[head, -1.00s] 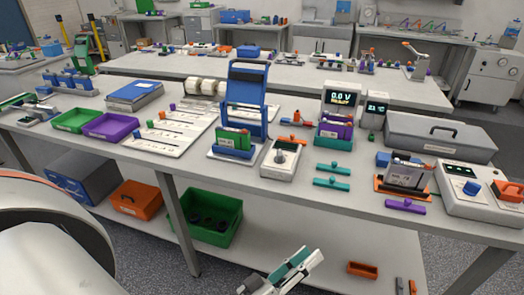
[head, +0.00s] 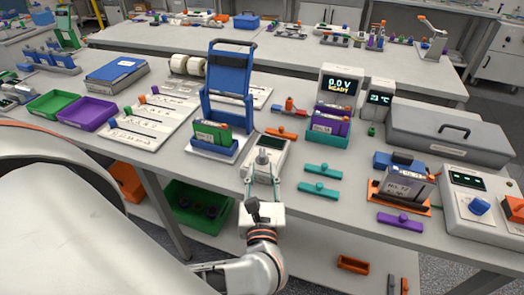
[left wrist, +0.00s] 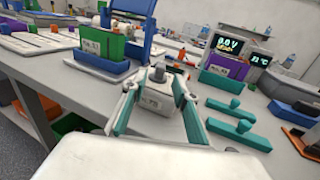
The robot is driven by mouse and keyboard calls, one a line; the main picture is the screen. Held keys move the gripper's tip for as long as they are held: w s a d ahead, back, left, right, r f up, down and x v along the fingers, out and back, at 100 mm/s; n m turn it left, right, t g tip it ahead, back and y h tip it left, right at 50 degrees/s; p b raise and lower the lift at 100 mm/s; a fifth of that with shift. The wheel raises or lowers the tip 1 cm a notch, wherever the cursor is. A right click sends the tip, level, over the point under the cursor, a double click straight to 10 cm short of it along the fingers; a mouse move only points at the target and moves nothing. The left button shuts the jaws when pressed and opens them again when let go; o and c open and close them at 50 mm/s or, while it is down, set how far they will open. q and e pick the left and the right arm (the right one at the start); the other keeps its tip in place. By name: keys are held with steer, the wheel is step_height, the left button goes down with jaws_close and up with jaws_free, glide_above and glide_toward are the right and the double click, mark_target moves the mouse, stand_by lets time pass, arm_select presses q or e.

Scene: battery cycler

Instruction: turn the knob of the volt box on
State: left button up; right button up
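A small white box (head: 268,150) with a dark panel and a grey knob (head: 262,157) stands at the table's front edge; I take it for the volt box, though its label is too small to read. It also shows in the left wrist view (left wrist: 156,98), its knob (left wrist: 158,73) upright on top. My left gripper (head: 262,174) is open, its teal-padded fingers on either side of the box's near end. In the left wrist view the knob stands between and just beyond the fingertips (left wrist: 158,84); contact cannot be told. My right gripper is out of view.
A display (head: 341,87) reading 0.0 V READY stands behind to the right. A blue stand (head: 230,85) is at the back left. Two teal bars (head: 321,189) lie close on the right. A box with a blue knob (head: 478,207) is at far right.

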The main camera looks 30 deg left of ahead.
mark_target(262, 160)
arm_select(q)
steer(key=x, duration=0.6)
steer(key=shift+w+a+p, duration=0.2)
steer(key=shift+w+p, duration=0.1)
steer(key=shift+p, duration=0.1)
jaws_close()
